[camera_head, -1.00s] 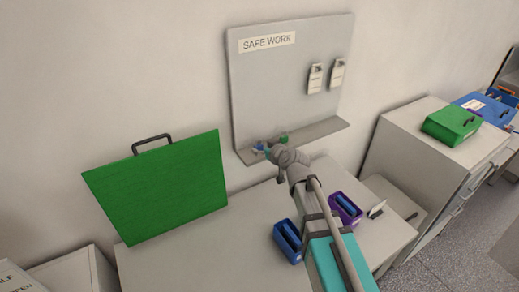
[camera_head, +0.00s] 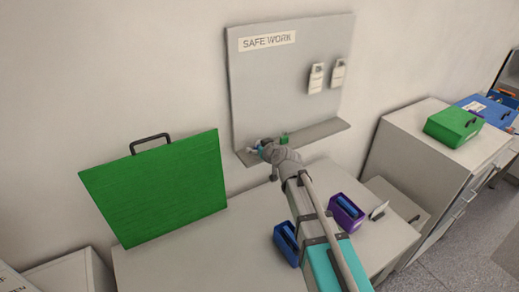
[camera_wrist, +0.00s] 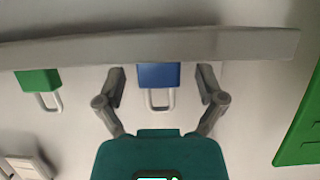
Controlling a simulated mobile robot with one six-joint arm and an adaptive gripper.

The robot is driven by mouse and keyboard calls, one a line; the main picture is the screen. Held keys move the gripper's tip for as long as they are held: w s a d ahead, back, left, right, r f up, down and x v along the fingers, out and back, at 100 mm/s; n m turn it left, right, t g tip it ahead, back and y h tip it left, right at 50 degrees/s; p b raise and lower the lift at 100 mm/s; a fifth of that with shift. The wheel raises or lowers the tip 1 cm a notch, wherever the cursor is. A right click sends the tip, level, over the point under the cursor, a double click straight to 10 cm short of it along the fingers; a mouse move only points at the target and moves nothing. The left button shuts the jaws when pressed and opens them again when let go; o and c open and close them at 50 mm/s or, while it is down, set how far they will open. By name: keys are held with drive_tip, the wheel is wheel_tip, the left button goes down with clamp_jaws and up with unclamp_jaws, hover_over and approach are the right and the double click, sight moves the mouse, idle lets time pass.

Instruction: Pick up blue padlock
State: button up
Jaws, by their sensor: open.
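The blue padlock (camera_wrist: 159,76) shows in the wrist view at the grey shelf edge, its pale shackle pointing down in the picture. My gripper (camera_wrist: 162,82) is open, with one finger on each side of the blue padlock and a visible gap to each. In the head view my gripper (camera_head: 262,149) is at the left part of the board's shelf (camera_head: 322,130) and mostly hides the blue padlock. A green padlock (camera_wrist: 40,81) is left of it in the wrist view; in the head view it stands on the shelf (camera_head: 284,138) just right of my gripper.
The grey SAFE WORK board (camera_head: 285,85) carries two white tags (camera_head: 316,78) at its right. A green case (camera_head: 155,190) stands on the counter at left. Blue (camera_head: 287,243) and purple (camera_head: 346,212) boxes sit on the counter near my arm.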

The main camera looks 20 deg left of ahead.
clamp_jaws()
drive_tip(key=shift+r, duration=0.15)
idle(0.4)
